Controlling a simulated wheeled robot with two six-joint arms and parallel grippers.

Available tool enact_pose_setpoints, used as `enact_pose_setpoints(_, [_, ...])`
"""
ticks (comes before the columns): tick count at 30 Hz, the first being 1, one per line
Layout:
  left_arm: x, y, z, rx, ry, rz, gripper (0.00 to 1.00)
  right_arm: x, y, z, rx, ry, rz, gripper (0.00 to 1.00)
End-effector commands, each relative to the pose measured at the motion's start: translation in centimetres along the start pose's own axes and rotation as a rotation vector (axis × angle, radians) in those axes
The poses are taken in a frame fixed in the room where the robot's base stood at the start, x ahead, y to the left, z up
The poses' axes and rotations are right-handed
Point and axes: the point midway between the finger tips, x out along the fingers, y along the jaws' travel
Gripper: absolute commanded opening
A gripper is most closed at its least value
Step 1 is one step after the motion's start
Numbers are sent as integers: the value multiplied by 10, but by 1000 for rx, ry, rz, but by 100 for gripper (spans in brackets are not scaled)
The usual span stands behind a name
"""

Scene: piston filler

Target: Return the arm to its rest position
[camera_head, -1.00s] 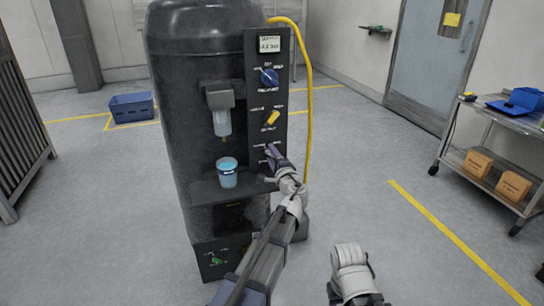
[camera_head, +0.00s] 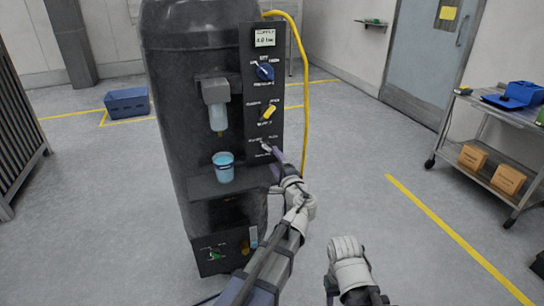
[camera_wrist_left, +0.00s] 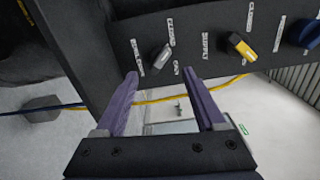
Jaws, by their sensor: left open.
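The dark piston filler (camera_head: 185,110) stands in the middle of the head view with a control panel on its right side. My left gripper (camera_head: 278,168) is by the lower end of that panel, just below and right of the grey lower knob (camera_head: 266,146). In the left wrist view its two purple fingers (camera_wrist_left: 162,80) are spread with nothing between them. The grey knob (camera_wrist_left: 160,57) shows beyond the fingertips, apart from them.
A blue cup (camera_head: 224,168) sits on the filler's shelf (camera_head: 205,188) below the nozzle (camera_head: 217,118). A yellow hose (camera_head: 307,90) runs down behind the panel. The yellow knob (camera_wrist_left: 241,46) is near the gripper. A cart (camera_head: 500,116) stands at right; the floor between is clear.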

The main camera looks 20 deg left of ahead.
Motion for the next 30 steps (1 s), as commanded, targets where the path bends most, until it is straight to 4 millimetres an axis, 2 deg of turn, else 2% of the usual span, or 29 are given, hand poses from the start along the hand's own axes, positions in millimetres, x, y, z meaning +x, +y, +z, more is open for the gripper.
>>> enact_pose_setpoints(12, [-6,0,0,-2,-1,2,72,-1,0,0,0,0,0,50])
enact_pose_setpoints(14, [-8,-2,3,-15,-8,15,72,-6,1,0,0,0,0,50])
enact_pose_setpoints(17, [-17,-7,15,-83,-45,89,72,-27,3,2,0,0,0,50])
enact_pose_setpoints(20, [-40,-6,34,-202,-117,240,72,-61,6,4,0,0,0,50])
enact_pose_setpoints(23, [-75,4,50,-326,-206,447,72,-97,9,6,0,0,0,50])
enact_pose_setpoints(26, [-122,16,59,-423,-291,672,72,-130,12,8,1,0,0,50])
enact_pose_setpoints(30, [-197,22,62,-500,-390,985,72,-170,16,10,1,0,0,50])
